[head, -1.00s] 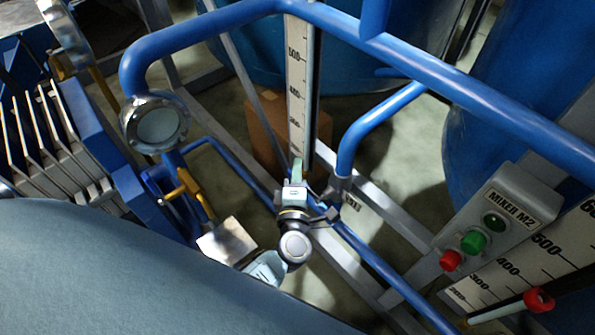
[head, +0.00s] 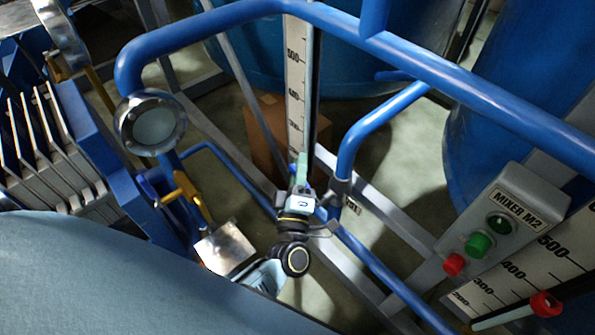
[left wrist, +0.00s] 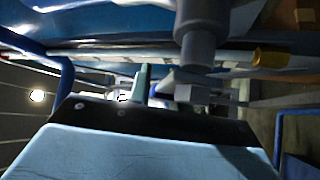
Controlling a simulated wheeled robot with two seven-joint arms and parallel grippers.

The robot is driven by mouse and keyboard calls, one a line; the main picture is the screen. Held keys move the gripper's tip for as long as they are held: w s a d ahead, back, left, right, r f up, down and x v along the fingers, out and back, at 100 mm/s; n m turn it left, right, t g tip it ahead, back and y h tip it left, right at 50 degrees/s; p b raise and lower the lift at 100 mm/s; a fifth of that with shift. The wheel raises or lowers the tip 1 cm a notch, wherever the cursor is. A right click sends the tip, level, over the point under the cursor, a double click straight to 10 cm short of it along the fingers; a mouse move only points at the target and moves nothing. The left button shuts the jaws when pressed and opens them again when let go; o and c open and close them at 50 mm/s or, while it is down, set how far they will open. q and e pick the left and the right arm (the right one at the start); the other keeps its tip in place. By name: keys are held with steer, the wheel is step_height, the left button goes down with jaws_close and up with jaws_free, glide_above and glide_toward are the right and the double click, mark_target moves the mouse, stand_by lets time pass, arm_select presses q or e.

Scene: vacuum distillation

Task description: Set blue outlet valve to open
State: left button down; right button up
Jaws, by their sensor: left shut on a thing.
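My left gripper (head: 301,166) reaches up from the bottom centre of the head view, with a pale green finger at its tip. It is shut at the blue pipework below the tall scale. A small blue piece (head: 311,190) shows beside the finger and appears to be the handle of the blue outlet valve. Most of the valve is hidden behind my gripper and wrist, so I cannot tell its setting. In the left wrist view a green finger (left wrist: 142,84) shows beside a grey pipe (left wrist: 204,35); the grip itself is unclear. My right gripper is not in view.
A thick blue pipe (head: 480,93) crosses above the gripper. A round sight glass (head: 151,125) and a yellow handle (head: 187,190) are at left. A cardboard box (head: 266,135) stands behind.

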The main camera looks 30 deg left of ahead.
arm_select(q)
steer(key=shift+s+d+r+m+t+h, duration=0.1)
steer(key=shift+d+r+m+t+h, duration=0.15)
steer(key=shift+m+t, duration=0.2)
steer(key=shift+d+r+m+t+h, duration=0.15)
steer(key=shift+r+m+t, duration=0.2)
steer(key=shift+m, duration=0.2)
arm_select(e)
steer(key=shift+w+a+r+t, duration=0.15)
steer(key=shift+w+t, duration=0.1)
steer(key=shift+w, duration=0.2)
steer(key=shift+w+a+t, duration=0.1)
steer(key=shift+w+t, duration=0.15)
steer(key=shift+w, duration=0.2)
arm_select(q)
steer(key=c, duration=1.3)
jaws_free()
steer(key=shift+s, duration=0.1)
steer(key=v, duration=1.3)
steer(key=shift+f+p, duration=0.1)
steer(key=shift+p, duration=0.2)
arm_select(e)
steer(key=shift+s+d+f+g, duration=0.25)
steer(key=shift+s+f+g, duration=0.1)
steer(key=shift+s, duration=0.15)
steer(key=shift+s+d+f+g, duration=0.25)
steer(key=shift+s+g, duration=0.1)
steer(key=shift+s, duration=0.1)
